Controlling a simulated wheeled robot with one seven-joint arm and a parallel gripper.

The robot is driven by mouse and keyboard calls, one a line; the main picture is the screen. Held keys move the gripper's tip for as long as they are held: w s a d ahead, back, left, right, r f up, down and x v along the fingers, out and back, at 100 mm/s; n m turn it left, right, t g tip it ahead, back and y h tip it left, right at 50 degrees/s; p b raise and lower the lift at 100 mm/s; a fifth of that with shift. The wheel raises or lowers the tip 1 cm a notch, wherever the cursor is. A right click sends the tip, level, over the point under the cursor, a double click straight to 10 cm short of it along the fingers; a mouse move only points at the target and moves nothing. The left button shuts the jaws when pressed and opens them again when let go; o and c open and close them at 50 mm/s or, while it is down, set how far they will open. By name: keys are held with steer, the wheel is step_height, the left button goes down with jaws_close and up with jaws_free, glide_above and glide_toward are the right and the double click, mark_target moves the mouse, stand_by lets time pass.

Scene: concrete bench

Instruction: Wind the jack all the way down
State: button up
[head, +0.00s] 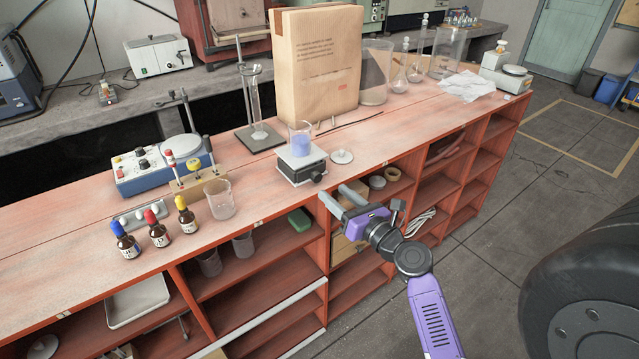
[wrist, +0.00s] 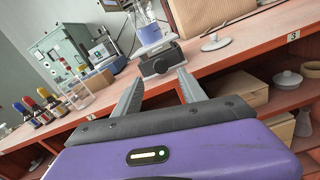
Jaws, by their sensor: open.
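The jack (head: 301,166) is a small black lab jack with a pale top plate, on the bench near its front edge. Its knob (head: 318,177) faces the front right. A glass beaker with blue liquid (head: 301,141) stands on the top plate. In the wrist view the jack (wrist: 160,62) is ahead, beyond the fingertips, with the beaker (wrist: 147,28) on it. My gripper (head: 337,199) is open and empty, in front of the bench edge and apart from the jack. Its fingers (wrist: 160,88) point towards the jack in the wrist view.
A round white lid-like disc (head: 342,156) lies just right of the jack. An empty beaker (head: 220,199) and several dropper bottles (head: 159,230) stand to the left. A tall paper bag (head: 316,65) and a cylinder stand (head: 254,110) are behind. Open shelves lie below the bench top.

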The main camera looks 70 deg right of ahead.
mark_target(319, 179)
steer(key=x, duration=0.6)
steer(key=shift+d, duration=0.1)
jaws_close()
